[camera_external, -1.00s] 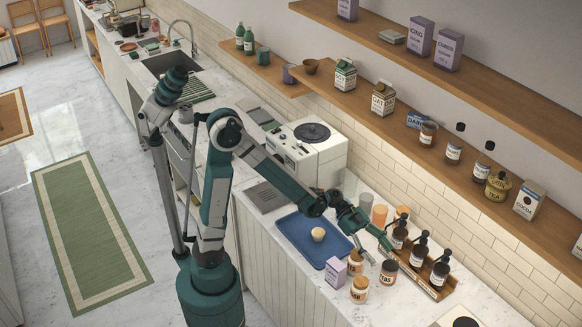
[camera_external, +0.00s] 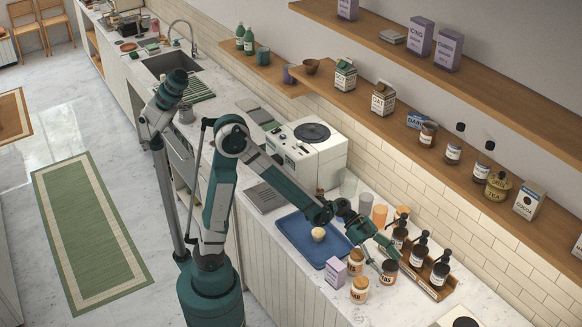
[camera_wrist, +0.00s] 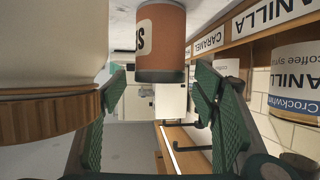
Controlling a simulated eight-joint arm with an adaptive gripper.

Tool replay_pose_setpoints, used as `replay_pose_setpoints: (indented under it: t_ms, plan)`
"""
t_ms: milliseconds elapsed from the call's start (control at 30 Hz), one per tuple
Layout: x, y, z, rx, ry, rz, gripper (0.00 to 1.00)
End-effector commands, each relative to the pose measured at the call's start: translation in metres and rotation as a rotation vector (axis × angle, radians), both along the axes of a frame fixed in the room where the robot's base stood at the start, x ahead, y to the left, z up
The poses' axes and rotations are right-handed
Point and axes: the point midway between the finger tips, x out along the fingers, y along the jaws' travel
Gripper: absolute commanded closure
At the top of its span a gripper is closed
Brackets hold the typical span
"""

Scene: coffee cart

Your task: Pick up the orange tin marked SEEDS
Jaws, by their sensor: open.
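In the wrist view an orange-brown tin (camera_wrist: 172,40) with a dark rim stands just past my fingertips, near the middle. Only the end of its white label shows, so I cannot read the full word. In the external view it appears to be the dark-rimmed tin (camera_external: 389,272) at the counter's near right part. My gripper (camera_external: 382,257) is at this tin, reaching down from the upper left.
A pale jar with a wooden rim (camera_wrist: 45,95) is close beside the left finger. Syrup bottles in a wooden rack (camera_external: 437,290) stand close on the right. Another jar (camera_external: 359,290), a lilac box (camera_external: 336,272) and a blue tray (camera_external: 287,226) are nearby.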

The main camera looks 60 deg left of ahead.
Motion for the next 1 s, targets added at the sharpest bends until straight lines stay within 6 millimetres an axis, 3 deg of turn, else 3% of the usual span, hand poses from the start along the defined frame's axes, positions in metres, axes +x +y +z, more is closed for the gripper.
replay_pose_setpoints:
  t_ms: [333,633,1000]
  plan:
    - [-0.0001,0.0001,0.0,0.0,0.0,0.0,0.4]
    - [-0.0001,0.0002,0.0001,0.0,0.0,0.0,0.8]
    - [-0.0002,0.0001,0.0021,0.0,0.0,0.0,0.82]
